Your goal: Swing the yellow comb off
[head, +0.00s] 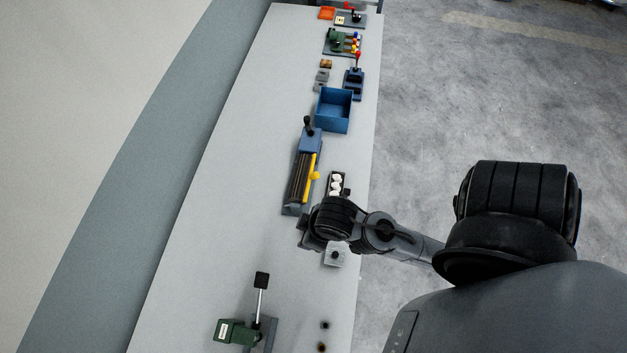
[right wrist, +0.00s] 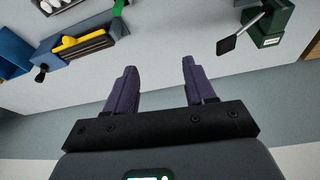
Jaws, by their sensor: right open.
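The yellow comb (head: 311,179) is a bar with a knob, lying along the right side of a dark ribbed roller unit (head: 297,180) with a blue end block on the bench. It also shows in the right wrist view, where the yellow comb (right wrist: 84,43) lies along the dark unit at upper left. My right gripper (right wrist: 158,75) is open and empty, with its two purple fingers apart over bare bench. In the head view my right arm's wrist covers the bench just below the unit and hides the fingers. My left gripper is not in view.
A green lever fixture (head: 235,331) stands at the bench's near end, its black-tipped lever up. A blue bin (head: 333,110) is beyond the roller unit. A dark tray of white pieces (head: 336,184) lies right of the comb. The bench left of the unit is clear.

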